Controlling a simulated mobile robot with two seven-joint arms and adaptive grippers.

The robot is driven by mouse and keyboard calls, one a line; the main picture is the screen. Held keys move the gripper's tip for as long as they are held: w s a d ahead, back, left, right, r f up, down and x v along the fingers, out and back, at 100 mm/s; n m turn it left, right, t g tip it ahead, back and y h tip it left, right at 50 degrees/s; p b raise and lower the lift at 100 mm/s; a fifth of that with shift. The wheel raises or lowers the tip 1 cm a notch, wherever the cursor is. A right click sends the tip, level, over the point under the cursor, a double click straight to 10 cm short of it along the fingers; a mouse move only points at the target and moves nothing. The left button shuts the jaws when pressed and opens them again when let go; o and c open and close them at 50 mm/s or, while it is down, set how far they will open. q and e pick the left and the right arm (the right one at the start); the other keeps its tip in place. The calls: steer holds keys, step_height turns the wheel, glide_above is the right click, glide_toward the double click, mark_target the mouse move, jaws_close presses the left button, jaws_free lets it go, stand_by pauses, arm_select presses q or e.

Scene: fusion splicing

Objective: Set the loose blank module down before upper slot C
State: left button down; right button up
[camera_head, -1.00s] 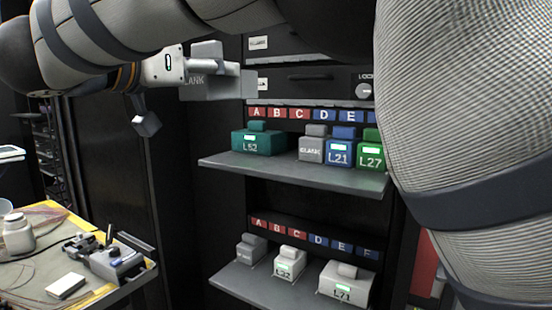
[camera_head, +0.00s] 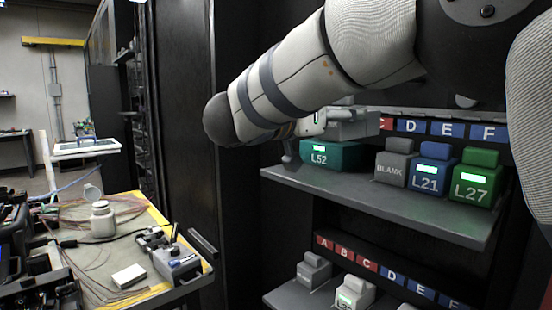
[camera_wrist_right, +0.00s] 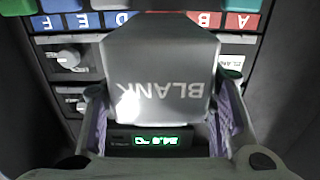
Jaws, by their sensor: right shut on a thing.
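My right gripper (camera_head: 318,124) is shut on the loose grey blank module (camera_head: 352,126), in front of the upper label strip and above the teal L52 module (camera_head: 332,155). In the right wrist view the blank module (camera_wrist_right: 160,85) sits between both fingers, its BLANK lettering upside down. The red C label (camera_head: 386,124) of the upper strip shows only in part; A and B are hidden in the head view. On the upper shelf (camera_head: 350,195), a narrow gap lies between L52 and a second grey blank module (camera_head: 393,168). My left gripper is not in view.
The blue L21 module (camera_head: 432,178) and green L27 module (camera_head: 474,185) stand right of the second blank. A lower shelf holds another grey module (camera_head: 314,270) and a white one (camera_head: 354,292). A cluttered workbench (camera_head: 150,205) stands at the left.

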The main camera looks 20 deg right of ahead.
steer(key=d+f, duration=0.1)
steer(key=f, duration=0.1)
steer(key=w+d+f, duration=0.2)
steer(key=f, duration=0.1)
steer(key=shift+d+f, duration=0.35)
step_height(320, 180, down, 3)
steer(key=shift+w+d+r, duration=0.1)
steer(key=shift+d, duration=0.05)
steer(key=shift+f, duration=0.25)
steer(key=o, duration=1.2)
